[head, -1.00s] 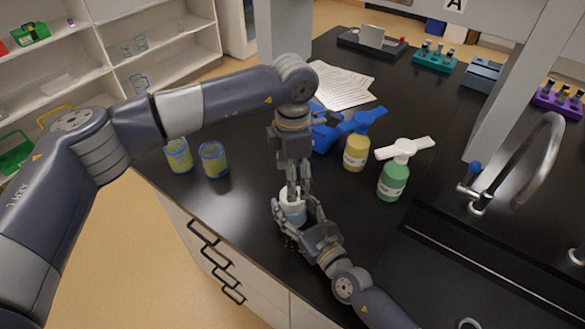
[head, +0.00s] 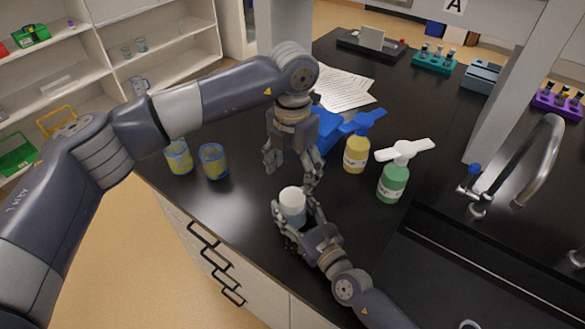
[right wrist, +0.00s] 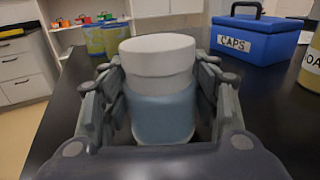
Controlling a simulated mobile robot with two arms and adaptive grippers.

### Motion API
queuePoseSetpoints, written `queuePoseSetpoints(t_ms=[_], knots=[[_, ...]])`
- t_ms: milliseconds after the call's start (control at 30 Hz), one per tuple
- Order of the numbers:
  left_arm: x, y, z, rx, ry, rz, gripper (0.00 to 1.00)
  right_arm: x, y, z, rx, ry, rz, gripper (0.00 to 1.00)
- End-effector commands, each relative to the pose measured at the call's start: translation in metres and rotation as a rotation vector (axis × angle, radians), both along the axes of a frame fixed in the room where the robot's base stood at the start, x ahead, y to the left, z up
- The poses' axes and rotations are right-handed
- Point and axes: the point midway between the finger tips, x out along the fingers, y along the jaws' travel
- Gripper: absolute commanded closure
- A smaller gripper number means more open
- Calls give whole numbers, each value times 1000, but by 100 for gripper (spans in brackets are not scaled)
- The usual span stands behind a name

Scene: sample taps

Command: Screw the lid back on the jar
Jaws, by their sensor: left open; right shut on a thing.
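The jar (head: 293,215) stands upright on the black counter near its front edge, with its white lid (head: 292,195) sitting on top. In the right wrist view the jar's blue-grey body (right wrist: 163,115) is between the fingers, and the white lid (right wrist: 158,55) covers its top. My right gripper (head: 296,218) is shut on the jar body from the front right. My left gripper (head: 290,172) is open and empty, pointing down above and just behind the lid, apart from it. I cannot tell how tight the lid is.
Two yellow-blue cups (head: 213,161) stand to the left. A blue box marked CAPS (right wrist: 257,38) is behind, next to a yellow pump bottle (head: 356,150) and a green one (head: 393,180). A sink with a tap (head: 540,160) is at right. Counter between cups and jar is clear.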

Motion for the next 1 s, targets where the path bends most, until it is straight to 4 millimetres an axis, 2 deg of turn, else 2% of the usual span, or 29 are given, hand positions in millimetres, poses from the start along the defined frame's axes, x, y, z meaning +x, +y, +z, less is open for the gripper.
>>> queuePoseSetpoints(t_ms=[167,400,600,967,1000], knots=[[-1,0,-16,0,4,0,30,0,0,0,1,-1,0,100],[-1,0,-53,1,3,-1,30,0,0,0,1,-1,0,100],[0,0,-74,0,1,0,30,0,0,0,1,-1,0,100],[0,0,-80,1,1,-1,30,0,0,0,0,0,0,100],[0,0,-80,1,1,-1,32,0,0,0,0,0,0,100]])
